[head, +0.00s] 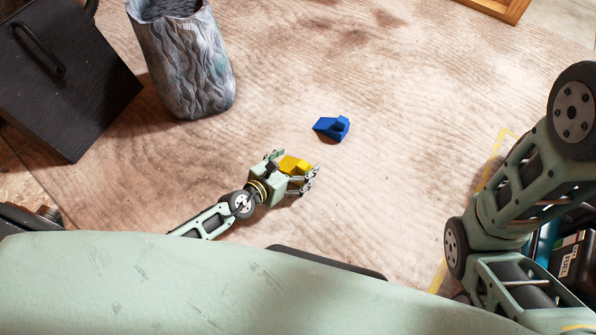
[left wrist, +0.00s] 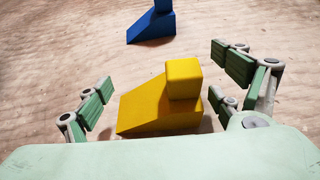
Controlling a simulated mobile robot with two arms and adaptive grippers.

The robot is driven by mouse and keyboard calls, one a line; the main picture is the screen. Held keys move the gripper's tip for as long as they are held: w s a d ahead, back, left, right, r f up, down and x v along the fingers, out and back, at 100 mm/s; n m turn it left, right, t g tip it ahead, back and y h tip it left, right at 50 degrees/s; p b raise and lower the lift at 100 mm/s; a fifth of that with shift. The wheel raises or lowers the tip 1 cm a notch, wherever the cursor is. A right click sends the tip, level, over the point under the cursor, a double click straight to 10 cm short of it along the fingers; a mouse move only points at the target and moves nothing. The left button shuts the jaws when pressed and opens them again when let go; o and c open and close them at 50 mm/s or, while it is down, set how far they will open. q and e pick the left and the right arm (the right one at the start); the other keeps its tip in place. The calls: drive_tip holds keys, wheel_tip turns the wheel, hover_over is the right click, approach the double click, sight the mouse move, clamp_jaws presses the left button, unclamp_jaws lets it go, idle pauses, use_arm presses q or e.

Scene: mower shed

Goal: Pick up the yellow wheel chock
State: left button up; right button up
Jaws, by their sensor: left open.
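The yellow wheel chock (head: 293,165) rests on the floor, a wedge with a raised block at one end. In the left wrist view the chock (left wrist: 155,108) lies between the spread fingers of my left gripper (left wrist: 165,92), with a visible gap to the left fingers. My right gripper is not in view.
A blue wheel chock (head: 332,128) lies on the floor beyond the yellow one; it also shows in the left wrist view (left wrist: 152,25). A grey textured bin (head: 188,70) and a black box (head: 60,75) stand at upper left. The floor right of the chocks is clear.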

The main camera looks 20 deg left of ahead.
use_arm(q)
drive_tip(key=shift+w+d+f, duration=0.1)
drive_tip(key=shift+w, duration=0.05)
drive_tip(key=c, duration=2.1)
drive_tip(key=shift+c, duration=0.2)
